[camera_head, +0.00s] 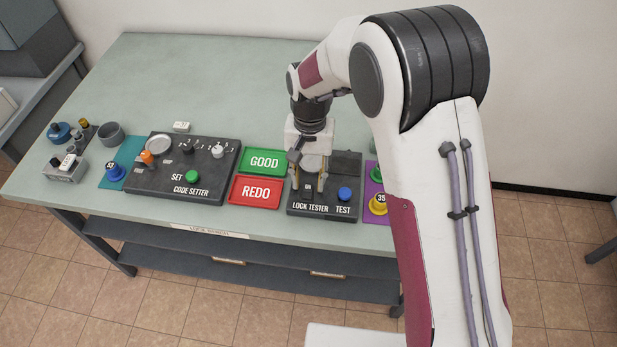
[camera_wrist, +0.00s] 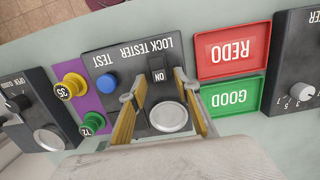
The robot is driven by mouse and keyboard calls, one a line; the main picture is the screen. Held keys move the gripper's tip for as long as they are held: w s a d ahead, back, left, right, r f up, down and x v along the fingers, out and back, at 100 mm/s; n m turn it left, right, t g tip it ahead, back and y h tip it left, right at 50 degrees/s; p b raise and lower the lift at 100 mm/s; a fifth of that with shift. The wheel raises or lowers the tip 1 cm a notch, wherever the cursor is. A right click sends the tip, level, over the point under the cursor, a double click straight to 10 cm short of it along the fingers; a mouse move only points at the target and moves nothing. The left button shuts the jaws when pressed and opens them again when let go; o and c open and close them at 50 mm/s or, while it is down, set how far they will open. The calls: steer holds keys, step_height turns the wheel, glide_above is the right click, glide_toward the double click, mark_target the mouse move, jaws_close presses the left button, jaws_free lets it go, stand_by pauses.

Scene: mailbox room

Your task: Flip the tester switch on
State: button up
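The black lock tester (camera_head: 333,207) lies near the table's front edge, with a blue TEST button (camera_head: 344,194) at its right. It also shows in the wrist view (camera_wrist: 110,62). There its small dark switch (camera_wrist: 157,64) sits by an "ON" label, and a round silver disc (camera_wrist: 168,117) is beyond it. Whether the switch is on or off is too small to tell. My gripper (camera_head: 309,187) is over the tester, pointing down. In the wrist view its two yellow-padded fingers (camera_wrist: 159,84) are apart, one on each side of the switch area, with nothing between them held.
Green GOOD (camera_head: 265,162) and red REDO (camera_head: 255,191) trays lie left of the tester. The code setter (camera_head: 180,185) is further left. A purple mat (camera_head: 371,171) with a yellow "35" knob (camera_head: 378,204) is close on the right. The table's back (camera_head: 200,75) is clear.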

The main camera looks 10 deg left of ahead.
mark_target(308, 185)
steer(key=shift+s+r+t, duration=0.1)
steer(key=shift+s+t, duration=0.15)
steer(key=shift+t, duration=0.35)
stand_by(0.4)
step_height(308, 185, up, 8)
steer(key=s+d+r+n+t, duration=0.1)
steer(key=s+d+r, duration=0.4)
steer(key=s+d, duration=0.3)
steer(key=s+d+r+n+t, duration=0.1)
steer(key=s+d+r, duration=0.5)
steer(key=s+d, duration=0.2)
steer(key=shift+d+n, duration=0.3)
steer(key=shift+d, duration=0.4)
stand_by(1.4)
steer(key=shift+f, duration=0.15)
stand_by(0.4)
